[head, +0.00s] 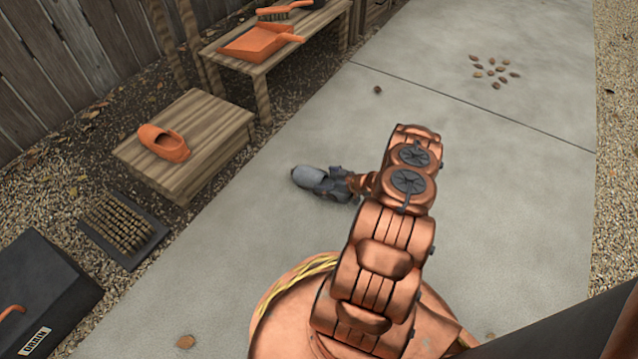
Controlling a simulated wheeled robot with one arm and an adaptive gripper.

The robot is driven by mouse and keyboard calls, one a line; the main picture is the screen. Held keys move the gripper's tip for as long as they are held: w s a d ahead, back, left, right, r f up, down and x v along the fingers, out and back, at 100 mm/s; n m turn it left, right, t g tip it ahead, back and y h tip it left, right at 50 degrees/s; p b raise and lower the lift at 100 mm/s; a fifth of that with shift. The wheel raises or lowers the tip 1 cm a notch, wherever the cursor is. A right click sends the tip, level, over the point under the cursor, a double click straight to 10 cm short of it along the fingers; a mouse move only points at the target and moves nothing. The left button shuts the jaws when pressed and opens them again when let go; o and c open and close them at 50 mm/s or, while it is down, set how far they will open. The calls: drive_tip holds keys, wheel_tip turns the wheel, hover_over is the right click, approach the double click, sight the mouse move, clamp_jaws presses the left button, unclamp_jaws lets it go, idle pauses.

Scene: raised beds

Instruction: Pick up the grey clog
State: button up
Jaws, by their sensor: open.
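The grey clog (307,177) lies on the concrete path near the middle of the head view. Its rounded light grey end points left, and the rest is hidden behind my gripper. My gripper (332,183) is open at the end of my copper-coloured arm, low over the path and right at the clog's right part. I cannot tell whether the fingers touch the clog or are around it.
An orange clog (163,143) sits on a low wooden step (207,150). An orange dustpan (255,43) and a brush (287,12) lie on a wooden bench. A boot-scraper mat (122,226) and a dark box (40,290) stand left. Acorns or leaves (492,71) dot the clear path.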

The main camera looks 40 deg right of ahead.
sight(325, 185)
drive_tip(key=c, duration=1)
drive_tip(key=shift+r+p, duration=0.4)
drive_tip(key=shift+r, duration=0.25)
wheel_tip(325, 185, up, 3)
drive_tip(key=shift+d+r+p, duration=0.1)
drive_tip(key=shift+p, duration=0.85)
drive_tip(key=s+a+p, duration=0.2)
drive_tip(key=a, duration=0.5)
drive_tip(key=s+a+p, duration=0.3)
drive_tip(key=a, duration=0.5)
drive_tip(key=shift+s+r, duration=0.3)
